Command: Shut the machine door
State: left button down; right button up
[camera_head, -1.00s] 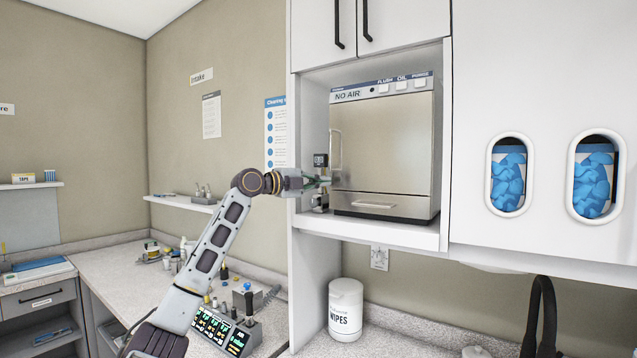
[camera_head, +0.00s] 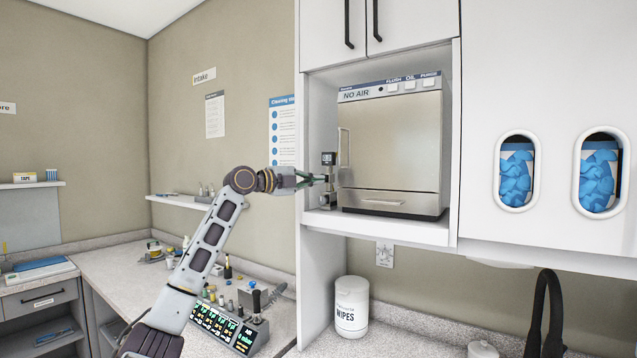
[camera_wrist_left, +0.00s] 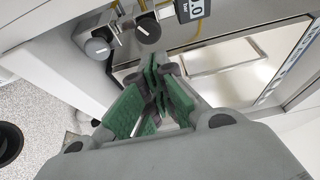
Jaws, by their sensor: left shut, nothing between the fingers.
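The machine (camera_head: 410,140) is a steel-fronted box marked NO AIR, standing in the cabinet niche. Its door (camera_head: 390,150) looks flush with the front, with an upright bar handle at its left edge; I see no gap. The door front also shows in the left wrist view (camera_wrist_left: 228,62). My left gripper (camera_head: 315,179) is shut and empty, just left of the machine beside the gauge fitting, apart from the door. Its green finger pads show in the left wrist view (camera_wrist_left: 160,85). My right gripper is not in view.
A gauge with a black display (camera_head: 328,159) and valve knobs (camera_wrist_left: 97,47) stand at the niche's left side, close to my fingers. A wipes tub (camera_head: 351,308) stands on the counter below. A control box (camera_head: 225,327) and small bottles are on the left counter.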

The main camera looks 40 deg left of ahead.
pick_arm(q)
jog(key=s+a+b, duration=0.1)
jog(key=s+a, duration=0.2)
jog(key=a, duration=0.3)
jog(key=shift+a, duration=0.3)
jog(key=shift+s, duration=0.1)
dwell(0.4)
